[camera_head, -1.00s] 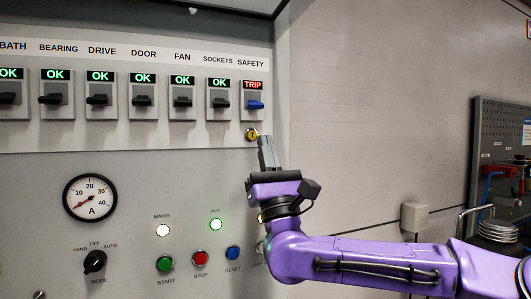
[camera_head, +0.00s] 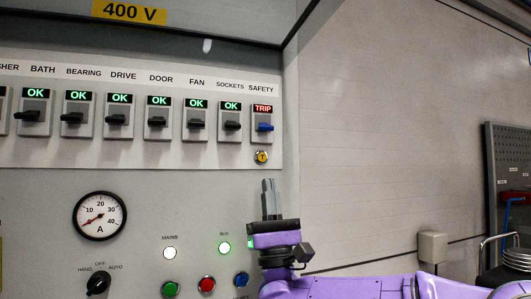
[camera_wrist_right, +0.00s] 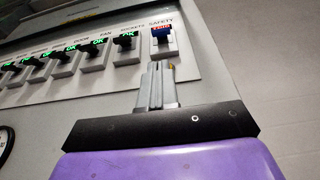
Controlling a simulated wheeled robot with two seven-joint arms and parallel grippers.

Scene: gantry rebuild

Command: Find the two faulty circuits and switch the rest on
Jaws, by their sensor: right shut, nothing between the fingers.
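A row of breakers is on the panel in the head view. The SAFETY breaker (camera_head: 264,119) has a blue lever and a red TRIP display; it also shows in the right wrist view (camera_wrist_right: 161,36). The SOCKETS (camera_head: 230,118), FAN (camera_head: 196,118), DOOR (camera_head: 157,117), DRIVE (camera_head: 118,116), BEARING (camera_head: 77,114) and BATH (camera_head: 34,111) breakers have black levers and green OK displays. A yellow test button (camera_head: 261,157) is under SAFETY. My right gripper (camera_head: 269,183) is shut and empty, below this button and apart from it. My left gripper is not in view.
Below the breakers are an ammeter (camera_head: 100,216), a MODE knob (camera_head: 98,284), lit MAINS (camera_head: 170,253) and BUS (camera_head: 224,247) lamps, and green (camera_head: 170,289), red (camera_head: 206,285) and blue (camera_head: 242,280) buttons. Bare wall is on the right, with a grey box (camera_head: 432,247).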

